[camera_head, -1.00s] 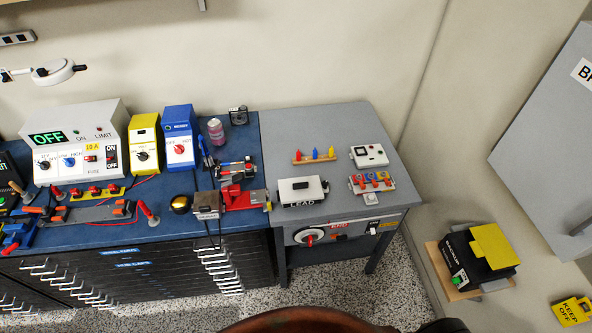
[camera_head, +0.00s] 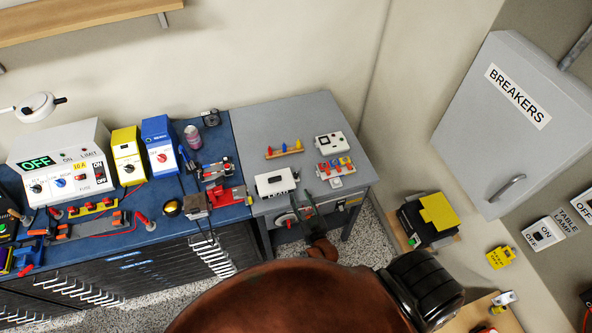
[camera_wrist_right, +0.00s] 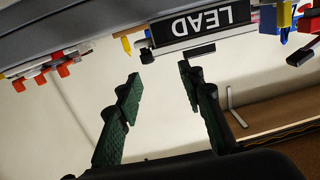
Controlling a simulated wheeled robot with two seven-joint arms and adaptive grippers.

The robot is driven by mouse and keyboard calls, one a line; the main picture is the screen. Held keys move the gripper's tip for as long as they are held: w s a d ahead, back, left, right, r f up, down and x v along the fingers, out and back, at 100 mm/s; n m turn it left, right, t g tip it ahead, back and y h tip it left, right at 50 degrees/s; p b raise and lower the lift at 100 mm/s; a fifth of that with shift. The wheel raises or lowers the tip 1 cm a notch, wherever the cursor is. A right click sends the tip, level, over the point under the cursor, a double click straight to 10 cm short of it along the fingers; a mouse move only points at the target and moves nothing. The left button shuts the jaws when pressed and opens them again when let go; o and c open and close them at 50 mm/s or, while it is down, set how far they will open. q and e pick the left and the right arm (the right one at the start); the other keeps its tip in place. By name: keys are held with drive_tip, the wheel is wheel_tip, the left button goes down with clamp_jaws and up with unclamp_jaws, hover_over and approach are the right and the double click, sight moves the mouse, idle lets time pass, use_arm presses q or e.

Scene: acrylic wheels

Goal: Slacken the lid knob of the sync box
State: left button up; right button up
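No label reading "sync" is legible, so I cannot tell which box is the sync box. A white box labelled LEAD (camera_head: 275,183) sits at the front left of the grey table; its label shows upside down in the right wrist view (camera_wrist_right: 207,22). A small black knob (camera_wrist_right: 147,56) shows beside that label. My right gripper (camera_head: 302,202) is at the table's front edge, just right of the LEAD box. In the wrist view its green-padded fingers (camera_wrist_right: 160,80) are apart with nothing between them. My left gripper is not in view.
A red dial (camera_head: 286,219) is on the grey table's (camera_head: 245,130) front. A white box with coloured levers (camera_head: 337,170) and a white meter box (camera_head: 331,145) stand at right. A black box with a yellow cover (camera_head: 438,211) is farther right, below a breaker cabinet (camera_head: 480,130).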

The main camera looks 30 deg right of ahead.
sight(296, 174)
drive_tip(key=shift+m+h, duration=0.4)
drive_tip(key=shift+h, duration=0.4)
drive_tip(key=b+x, duration=0.1)
drive_tip(key=x, duration=0.3)
drive_tip(key=d+b+x, duration=0.1)
drive_tip(key=x, duration=0.3)
drive_tip(key=b+x, duration=0.1)
drive_tip(key=x, duration=0.3)
drive_tip(key=shift+s+d+r, duration=0.1)
drive_tip(key=shift+s+d, duration=0.05)
drive_tip(key=shift+c, duration=0.3)
clamp_jaws()
